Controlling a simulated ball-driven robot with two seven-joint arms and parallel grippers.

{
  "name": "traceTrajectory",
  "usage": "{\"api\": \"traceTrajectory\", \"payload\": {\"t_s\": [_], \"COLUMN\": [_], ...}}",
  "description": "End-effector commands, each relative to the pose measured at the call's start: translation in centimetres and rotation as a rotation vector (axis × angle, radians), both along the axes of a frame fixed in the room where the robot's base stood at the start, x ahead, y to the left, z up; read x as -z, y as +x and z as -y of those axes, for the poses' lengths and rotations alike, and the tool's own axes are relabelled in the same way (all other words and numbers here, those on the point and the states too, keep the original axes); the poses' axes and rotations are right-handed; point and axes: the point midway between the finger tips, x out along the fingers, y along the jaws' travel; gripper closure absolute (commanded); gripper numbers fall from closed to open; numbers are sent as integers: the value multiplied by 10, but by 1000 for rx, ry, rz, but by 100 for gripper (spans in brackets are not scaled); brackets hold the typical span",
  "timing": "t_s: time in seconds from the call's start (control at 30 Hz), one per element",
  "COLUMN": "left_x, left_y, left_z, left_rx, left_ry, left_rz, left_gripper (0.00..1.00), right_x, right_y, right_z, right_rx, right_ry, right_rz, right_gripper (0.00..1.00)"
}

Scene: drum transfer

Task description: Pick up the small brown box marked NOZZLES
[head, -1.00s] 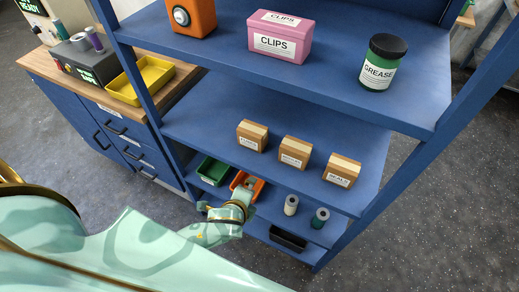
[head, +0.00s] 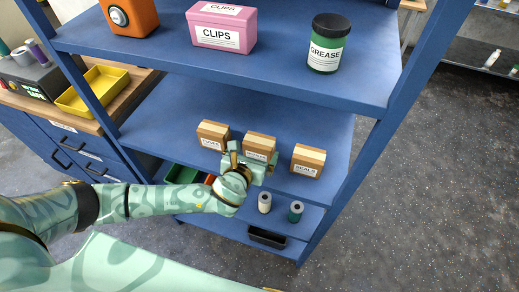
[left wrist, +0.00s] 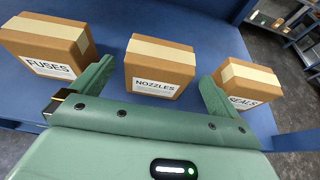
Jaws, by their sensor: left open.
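The small brown NOZZLES box (head: 261,142) stands on the blue middle shelf, between the FUSES box (head: 213,133) and the SEALS box (head: 308,159). In the left wrist view the NOZZLES box (left wrist: 160,66) shows its label and pale tape strip. My left gripper (head: 252,160) is in front of it, open and empty. In the left wrist view its green fingers (left wrist: 156,82) are spread on either side of the NOZZLES box, with gaps on both sides. The left finger overlaps the edge of the FUSES box (left wrist: 44,50), the right finger the SEALS box (left wrist: 245,84). My right gripper is not in view.
The upper shelf (head: 275,78) overhangs and carries an orange device (head: 130,15), a pink CLIPS box (head: 221,28) and a GREASE jar (head: 327,45). Below are a green bin (head: 181,174) and two spools (head: 265,202). The shelf behind the boxes is clear.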

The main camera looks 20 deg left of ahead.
Motion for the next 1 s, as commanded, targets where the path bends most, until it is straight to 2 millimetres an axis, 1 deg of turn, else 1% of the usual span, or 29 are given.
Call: {"api": "traceTrajectory", "payload": {"t_s": [0.13, 0.3, 0.4, 0.5, 0.67, 0.77, 0.8, 0.83, 0.87, 1.0], "left_x": [5, 19, 23, 23, 22, 22, 22, 22, 22, 22], "left_y": [12, 38, 48, 51, 51, 51, 51, 51, 51, 51], "left_z": [0, 1, 2, 2, 2, 1, 1, 1, 1, 1], "left_rx": [-1, -1, -1, 0, -1, -1, -1, -1, -1, -2], "left_ry": [-1, -1, -1, -1, -2, -2, -2, -2, -2, -1], "left_rz": [1, 0, -1, -1, -2, -2, -2, -2, -2, -1], "left_gripper": [0, 0, 0, 0, 0, 25, 36, 44, 48, 48], "right_x": [4, 15, 18, 18, 17, 17, 17, 17, 17, 17], "right_y": [-1, -2, -3, -2, -2, -2, -2, -2, -2, -2], "right_z": [1, 1, 1, 1, 1, 1, 1, 1, 1, 1], "right_rx": [0, 0, 0, 0, 0, 0, 0, 0, 0, 0], "right_ry": [-1, -1, -1, -2, -2, -2, -2, -2, -2, -2], "right_rz": [-2, -6, -7, -6, -6, -6, -6, -6, -6, -5], "right_gripper": [64, 64, 64, 64, 64, 64, 64, 64, 64, 64]}}
